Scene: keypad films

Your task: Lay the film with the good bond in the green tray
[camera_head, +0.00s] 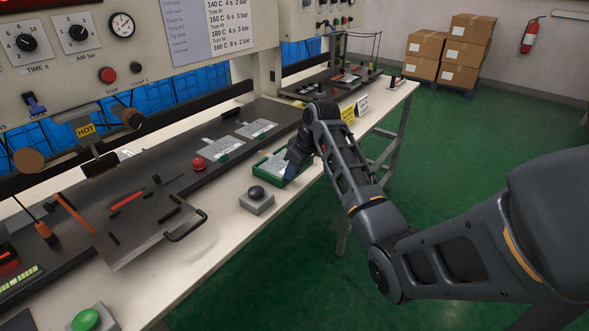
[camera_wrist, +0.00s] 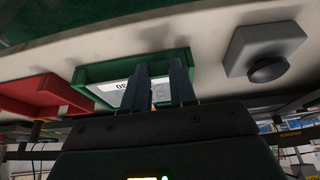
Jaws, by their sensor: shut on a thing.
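The green tray (camera_head: 259,175) stands on the pale bench front, and it also shows in the wrist view (camera_wrist: 92,74). My gripper (camera_head: 291,172) points down over the tray's right part. In the wrist view its fingers (camera_wrist: 160,92) are shut on a pale film (camera_wrist: 113,91) with dark print. The film is within the tray's outline; I cannot tell whether it touches the floor. The fingers hide part of it. Two more pale films lie on the dark plate, one at the back (camera_head: 257,129) and one nearer (camera_head: 226,150). Their bonds are too small to judge.
A grey box with a black button (camera_head: 257,196) stands close to the green tray. A red tray (camera_wrist: 40,95) is on its other side in the wrist view. A red knob (camera_head: 198,163) and a bent handle (camera_head: 187,228) are nearby. Yellow and white cards (camera_head: 348,114) stand beyond my wrist.

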